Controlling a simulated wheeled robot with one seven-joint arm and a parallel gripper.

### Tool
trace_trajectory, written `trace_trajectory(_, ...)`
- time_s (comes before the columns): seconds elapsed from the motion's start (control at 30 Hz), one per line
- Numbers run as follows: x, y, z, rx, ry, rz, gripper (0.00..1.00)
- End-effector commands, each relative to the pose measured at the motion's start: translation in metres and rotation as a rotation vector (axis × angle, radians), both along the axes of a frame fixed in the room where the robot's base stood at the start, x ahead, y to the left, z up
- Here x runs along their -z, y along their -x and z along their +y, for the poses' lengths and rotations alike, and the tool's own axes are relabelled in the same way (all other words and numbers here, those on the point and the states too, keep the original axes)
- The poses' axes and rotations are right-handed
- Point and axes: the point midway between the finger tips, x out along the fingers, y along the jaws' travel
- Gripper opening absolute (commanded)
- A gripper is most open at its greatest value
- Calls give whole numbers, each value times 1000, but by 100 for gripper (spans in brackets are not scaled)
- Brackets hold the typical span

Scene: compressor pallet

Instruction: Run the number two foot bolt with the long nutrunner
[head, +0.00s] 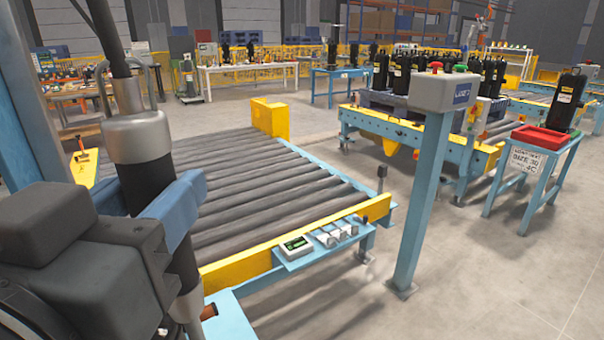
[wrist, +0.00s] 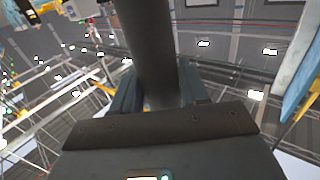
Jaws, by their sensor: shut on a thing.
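The long nutrunner (head: 140,138) hangs upright at the left of the head view, a black and grey tube with a cable rising from its top. My gripper (head: 172,205) is shut around its black body with blue fingers. In the wrist view the dark nutrunner shaft (wrist: 148,45) rises between the blue fingers of my gripper (wrist: 160,90). The lower end of the nutrunner is partly hidden behind my arm. Black compressors (head: 402,75) stand on a pallet on the far conveyor. I cannot make out the number two foot bolt in either view.
An empty roller conveyor (head: 260,185) with a yellow end stop (head: 270,118) fills the middle. A blue post with a grey button box (head: 444,92) stands right of it. A small blue stand (head: 533,160) holds a red tray (head: 541,137). Grey floor is clear at the lower right.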

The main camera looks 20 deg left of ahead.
Motion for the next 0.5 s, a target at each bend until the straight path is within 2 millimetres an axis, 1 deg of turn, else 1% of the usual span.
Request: trace_trajectory(0.5, -30, 0, -1, 1, -3, -3, 0)
